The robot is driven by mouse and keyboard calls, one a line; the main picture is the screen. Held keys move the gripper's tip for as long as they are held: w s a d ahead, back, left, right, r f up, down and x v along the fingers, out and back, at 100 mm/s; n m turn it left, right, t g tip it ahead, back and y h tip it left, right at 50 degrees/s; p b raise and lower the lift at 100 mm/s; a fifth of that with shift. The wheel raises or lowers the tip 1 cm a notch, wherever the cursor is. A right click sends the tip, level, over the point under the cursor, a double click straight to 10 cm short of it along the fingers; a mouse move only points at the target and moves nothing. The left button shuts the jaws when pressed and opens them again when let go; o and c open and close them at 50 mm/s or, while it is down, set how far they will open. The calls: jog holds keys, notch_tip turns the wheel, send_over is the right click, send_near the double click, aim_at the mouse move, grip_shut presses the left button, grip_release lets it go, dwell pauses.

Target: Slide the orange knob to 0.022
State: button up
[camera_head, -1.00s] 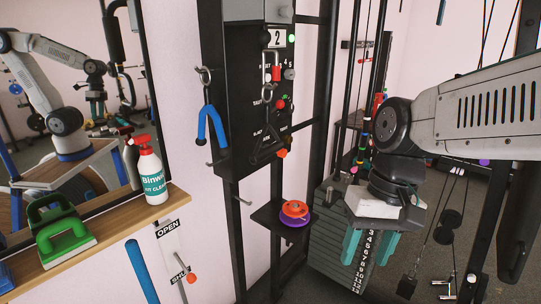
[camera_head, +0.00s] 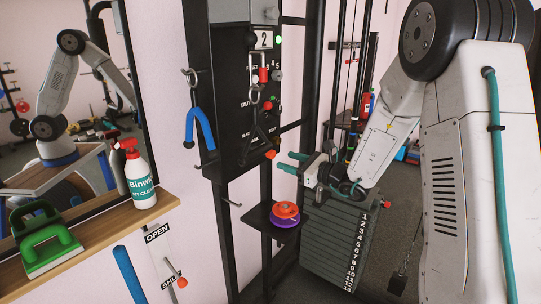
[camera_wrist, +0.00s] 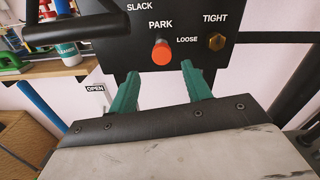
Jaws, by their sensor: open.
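An orange knob (camera_head: 271,154) sits at the lower right of the black panel (camera_head: 230,130). In the wrist view this orange knob (camera_wrist: 161,52) is under the word PARK, beside LOOSE. A second orange knob (camera_head: 182,282) is on the OPEN/SHUT wall plate at lower left. My gripper (camera_head: 284,162) points left toward the panel with its green fingers apart and empty. In the wrist view the fingers (camera_wrist: 158,78) lie left and right of the PARK knob's line, with the knob beyond their tips. I cannot read the knob's setting.
A blue forked handle (camera_head: 200,128) and a black triangular handle (camera_wrist: 72,28) hang at the panel. A small shelf (camera_head: 258,222) holds orange and purple discs (camera_head: 285,214) below my gripper. A weight stack (camera_head: 335,240) stands at right. A spray bottle (camera_head: 139,178) stands on the wooden ledge.

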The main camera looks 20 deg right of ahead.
aim_at(273, 155)
jog(key=shift+w+a+r, duration=0.1)
jog(key=shift+w+a, duration=0.05)
jog(key=shift+w, duration=0.3)
jog(key=x, duration=0.7)
